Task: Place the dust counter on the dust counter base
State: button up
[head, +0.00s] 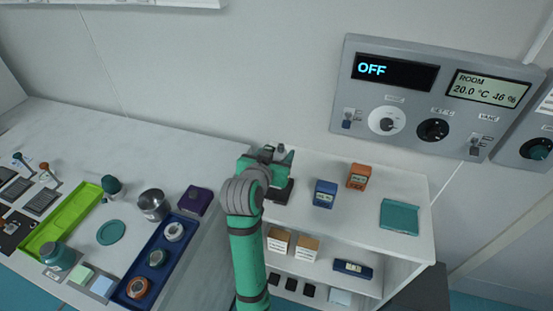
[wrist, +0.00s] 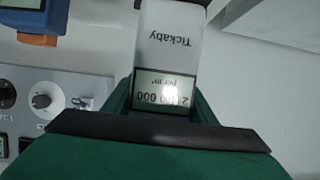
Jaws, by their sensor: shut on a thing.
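My gripper (head: 270,155) is above the back left part of the white shelf unit's top. In the wrist view my gripper (wrist: 163,105) is shut on a white device marked "Tickaby" with a grey display reading 2 000 000 per m³, the dust counter (wrist: 176,40). The counter sticks out beyond the green fingers. In the head view the gripper and arm largely hide it. A dark block (head: 282,191) shows on the shelf top just below my gripper. It may be the dust counter base; I cannot tell, nor whether the counter touches it.
A blue device (head: 325,194), an orange device (head: 358,177) and a teal flat item (head: 399,217) lie to the right on the shelf top (head: 375,240). A wall panel (head: 405,125) is behind. The left table (head: 90,130) holds trays and jars.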

notch_tip(320, 180, down, 3)
jog(key=shift+w+f, duration=0.15)
jog(key=shift+f, duration=0.2)
jog(key=o, duration=1.6)
jog(key=shift+r, duration=0.1)
jog(key=shift+a+r, duration=0.15)
jog(key=v, duration=1.2)
